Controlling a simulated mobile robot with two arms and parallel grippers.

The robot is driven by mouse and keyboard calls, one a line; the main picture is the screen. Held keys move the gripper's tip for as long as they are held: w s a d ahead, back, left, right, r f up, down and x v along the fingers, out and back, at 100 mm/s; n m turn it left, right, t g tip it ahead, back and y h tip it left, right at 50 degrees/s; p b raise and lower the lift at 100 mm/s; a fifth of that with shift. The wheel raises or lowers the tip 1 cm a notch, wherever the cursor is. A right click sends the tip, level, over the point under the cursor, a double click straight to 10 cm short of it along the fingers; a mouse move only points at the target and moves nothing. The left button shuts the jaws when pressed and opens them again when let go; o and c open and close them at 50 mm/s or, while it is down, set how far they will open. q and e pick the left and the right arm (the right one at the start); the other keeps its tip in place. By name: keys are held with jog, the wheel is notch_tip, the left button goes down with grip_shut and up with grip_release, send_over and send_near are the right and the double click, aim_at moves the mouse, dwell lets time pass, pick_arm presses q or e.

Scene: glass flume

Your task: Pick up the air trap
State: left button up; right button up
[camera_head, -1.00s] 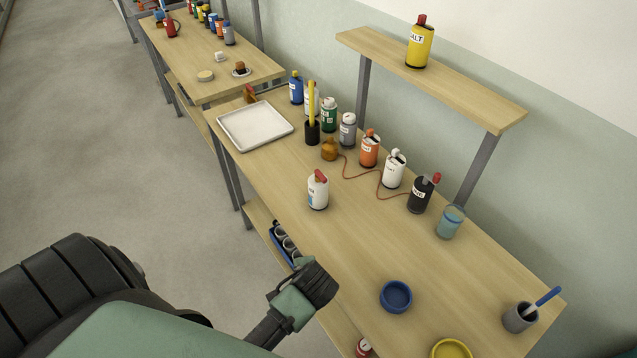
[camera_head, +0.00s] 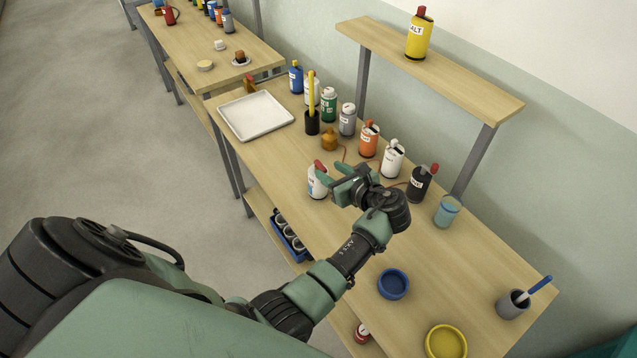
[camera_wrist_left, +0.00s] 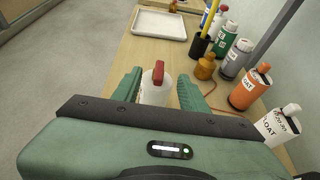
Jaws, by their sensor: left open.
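A white container with a red top (camera_head: 316,184) stands upright on the near workbench, apart from the back row; it fits the air trap, but its label is too small to read. My left gripper (camera_head: 333,184) is open at its right side in the head view and partly hides it. In the left wrist view the container (camera_wrist_left: 154,92) shows between the two green fingers of my left gripper (camera_wrist_left: 158,84), its lower part hidden by the gripper body. I cannot tell whether a finger touches it. My right gripper is not in view.
Behind stands a row of labelled bottles, including an orange one (camera_head: 368,140), a white one (camera_head: 392,160) and a black one (camera_head: 419,184). A brown bottle (camera_head: 329,140) trails a red cord. A white tray (camera_head: 256,116) lies left; a blue dish (camera_head: 393,285) lies nearer me.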

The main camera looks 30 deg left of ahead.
aim_at(323, 168)
pick_arm(q)
jog(key=b+x, duration=0.6)
jog(key=shift+f, duration=0.35)
jog(key=shift+w+a+f, duration=0.1)
jog(key=shift+w+a, duration=0.05)
jog(key=shift+a, duration=0.1)
jog(key=shift+w+a+b, duration=0.15)
jog(key=shift+a+b, duration=0.15)
grip_shut()
dwell(0.7)
